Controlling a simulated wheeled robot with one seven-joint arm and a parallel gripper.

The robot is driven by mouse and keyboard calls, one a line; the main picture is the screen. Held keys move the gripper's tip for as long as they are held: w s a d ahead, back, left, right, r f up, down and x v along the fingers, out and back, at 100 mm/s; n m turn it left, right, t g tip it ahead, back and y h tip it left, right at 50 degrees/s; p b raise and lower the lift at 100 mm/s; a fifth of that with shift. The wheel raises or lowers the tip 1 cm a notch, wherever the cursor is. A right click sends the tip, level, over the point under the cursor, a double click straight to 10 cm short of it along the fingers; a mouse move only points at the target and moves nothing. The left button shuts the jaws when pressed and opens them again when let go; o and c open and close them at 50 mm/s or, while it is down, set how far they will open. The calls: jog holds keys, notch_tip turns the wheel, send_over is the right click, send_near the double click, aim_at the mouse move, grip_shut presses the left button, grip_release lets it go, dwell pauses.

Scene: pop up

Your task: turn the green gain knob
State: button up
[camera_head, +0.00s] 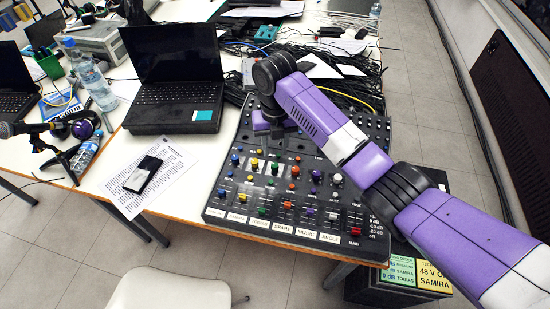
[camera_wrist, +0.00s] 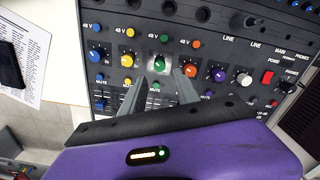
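The green gain knob (camera_wrist: 159,64) sits in the row of gain knobs on the dark mixing console (camera_wrist: 215,98), between the yellow knob (camera_wrist: 127,60) and the orange knob (camera_wrist: 190,70). In the wrist view my gripper (camera_wrist: 160,78) is open, with one finger on each side of the green knob's column. The green knob shows in the gap between the fingertips; I cannot tell whether either finger touches it. In the head view my purple gripper body (camera_head: 262,121) is over the upper part of the console (camera_head: 214,213), and the fingers are hard to make out.
A small green knob (camera_wrist: 163,38) is above the gain knob and another green knob (camera_wrist: 156,86) below it. A laptop (camera_head: 172,72) stands left of the console. Cables (camera_head: 345,75) lie behind it. Paper (camera_head: 125,183) with a dark device lies at the left.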

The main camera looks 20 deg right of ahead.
aim_at(275, 165)
notch_tip(275, 165, down, 8)
jog(key=b, duration=0.6)
jog(key=shift+r, duration=0.3)
jog(key=c, duration=0.8)
jog(key=shift+o, duration=0.2)
jog(key=n, duration=0.4)
jog(key=shift+w+d+r+n, duration=0.15)
jog(key=shift+n, duration=1.65)
jog(key=shift+a, duration=0.2)
jog(key=o, duration=0.6)
jog(key=shift+f, duration=0.2)
jog(key=shift+o, duration=0.2)
